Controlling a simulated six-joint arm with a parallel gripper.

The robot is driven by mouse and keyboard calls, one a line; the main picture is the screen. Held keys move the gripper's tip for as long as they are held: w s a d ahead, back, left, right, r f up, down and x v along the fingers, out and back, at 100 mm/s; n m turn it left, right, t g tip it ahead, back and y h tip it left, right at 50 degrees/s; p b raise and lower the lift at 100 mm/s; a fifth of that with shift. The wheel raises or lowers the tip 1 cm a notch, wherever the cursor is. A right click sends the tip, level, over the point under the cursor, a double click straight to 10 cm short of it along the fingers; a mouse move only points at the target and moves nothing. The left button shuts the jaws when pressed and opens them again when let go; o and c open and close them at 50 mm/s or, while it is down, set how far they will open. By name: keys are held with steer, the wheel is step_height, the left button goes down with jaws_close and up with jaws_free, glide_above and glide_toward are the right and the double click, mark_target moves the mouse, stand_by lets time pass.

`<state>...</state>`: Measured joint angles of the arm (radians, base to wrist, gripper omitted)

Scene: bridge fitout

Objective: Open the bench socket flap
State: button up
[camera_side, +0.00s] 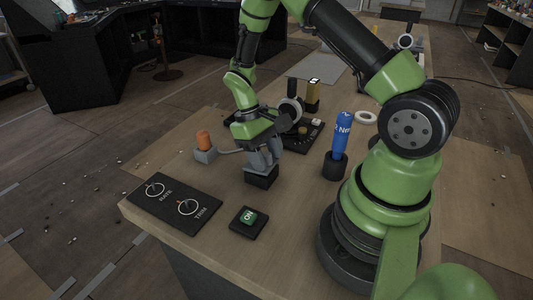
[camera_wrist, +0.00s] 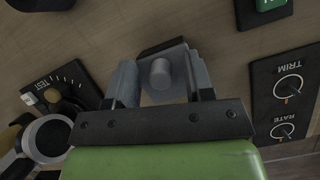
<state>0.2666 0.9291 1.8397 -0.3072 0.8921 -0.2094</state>
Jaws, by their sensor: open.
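The bench socket is a small black box (camera_side: 262,181) on the wooden bench, below my gripper (camera_side: 262,156) in the side view. Its grey flap shows at the top of the box, largely hidden by my fingers there. In the wrist view the grey flap (camera_wrist: 174,84) carries a round grey knob (camera_wrist: 161,73), and a dark edge of the box (camera_wrist: 158,47) shows beyond it. My gripper (camera_wrist: 162,78) is open, with one finger on each side of the knob. I cannot tell whether the fingers touch it. The flap looks shut, though my fingers hide part of it.
A RATE and TRIM dial panel (camera_side: 172,203) and a green ON button (camera_side: 248,217) lie near the front edge. An orange-topped piece (camera_side: 204,141) stands left. A blue cylinder (camera_side: 341,135) stands right in a black holder (camera_side: 334,166). A TEST dial panel (camera_wrist: 62,91) is close by.

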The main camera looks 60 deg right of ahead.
mark_target(266, 154)
jaws_close()
steer(key=shift+w, duration=0.15)
steer(key=g, duration=0.1)
steer(key=w+r+g, duration=0.1)
steer(key=g, duration=0.1)
steer(key=shift+w, duration=0.2)
steer(key=shift+w+r+g, duration=0.25)
steer(key=shift+w+g, duration=0.15)
steer(key=shift+g, duration=0.6)
steer(key=shift+w+r+g, duration=0.2)
steer(key=shift+w+g, duration=0.2)
steer(key=shift+g, duration=0.6)
steer(key=shift+w+g, duration=0.15)
steer(key=shift+g, duration=0.15)
jaws_free()
steer(key=shift+r, duration=0.1)
